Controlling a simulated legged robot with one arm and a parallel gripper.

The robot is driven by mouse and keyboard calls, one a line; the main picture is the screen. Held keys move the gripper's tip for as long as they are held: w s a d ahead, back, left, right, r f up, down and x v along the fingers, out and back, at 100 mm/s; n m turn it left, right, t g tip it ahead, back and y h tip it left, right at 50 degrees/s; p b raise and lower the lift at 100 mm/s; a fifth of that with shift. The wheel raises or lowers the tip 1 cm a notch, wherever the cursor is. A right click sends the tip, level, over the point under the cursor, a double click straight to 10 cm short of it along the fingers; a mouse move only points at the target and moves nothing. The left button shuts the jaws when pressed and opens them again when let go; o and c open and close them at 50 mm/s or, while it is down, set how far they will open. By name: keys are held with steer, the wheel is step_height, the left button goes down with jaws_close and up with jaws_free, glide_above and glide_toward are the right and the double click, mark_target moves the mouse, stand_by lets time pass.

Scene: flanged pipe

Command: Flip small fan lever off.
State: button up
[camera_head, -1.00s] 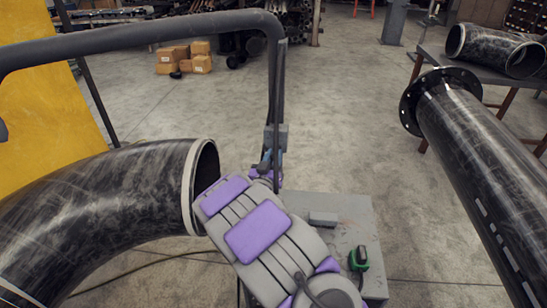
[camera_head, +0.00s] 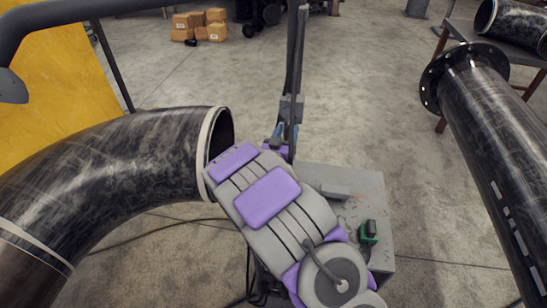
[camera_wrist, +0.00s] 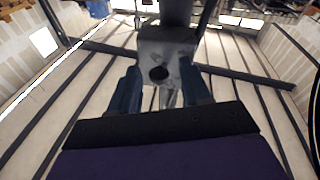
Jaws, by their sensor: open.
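A small grey box (camera_wrist: 152,48) with a dark round hole hangs on a dark post in the wrist view. In the head view this grey box (camera_head: 291,108) is on the vertical post just beyond my arm. My gripper (camera_wrist: 160,92) is open, with one blue finger on each side below the box. A thin light piece (camera_wrist: 171,97) shows between the fingers; I cannot tell whether it is the fan lever. Contact with the fingers cannot be made out. In the head view my gripper (camera_head: 279,138) is mostly hidden behind my purple and grey arm.
A large black curved pipe (camera_head: 120,165) opens just left of my arm. A flanged straight pipe (camera_head: 495,130) lies at right. A grey metal stand (camera_head: 345,192) with a green device (camera_head: 369,232) is below. A dark bent bar (camera_head: 150,12) crosses the upper left.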

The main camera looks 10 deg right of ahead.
steer(key=p+v, duration=0.1)
steer(key=v, duration=1.4)
steer(key=shift+s+a+f, duration=0.15)
steer(key=shift+s+a, duration=0.05)
steer(key=shift+a, duration=0.05)
steer(key=a+g+y, duration=0.5)
steer(key=g+y, duration=0.2)
steer(key=y, duration=0.1)
steer(key=s+r+n+g+y, duration=0.2)
steer(key=s+r+g+y, duration=0.15)
steer(key=s, duration=0.55)
steer(key=s+d+r+g, duration=0.1)
steer(key=s+d+g, duration=0.2)
steer(key=s, duration=0.6)
steer(key=s+d+r+n+g+h, duration=0.1)
steer(key=s+d, duration=0.4)
steer(key=s, duration=0.5)
steer(key=s+d+r+g+h, duration=0.1)
steer(key=s+d+r+g, duration=0.2)
steer(key=s, duration=0.6)
steer(key=shift+s+d+r+g, duration=0.2)
steer(key=shift+s+d+g, duration=0.2)
steer(key=shift+d+g, duration=0.55)
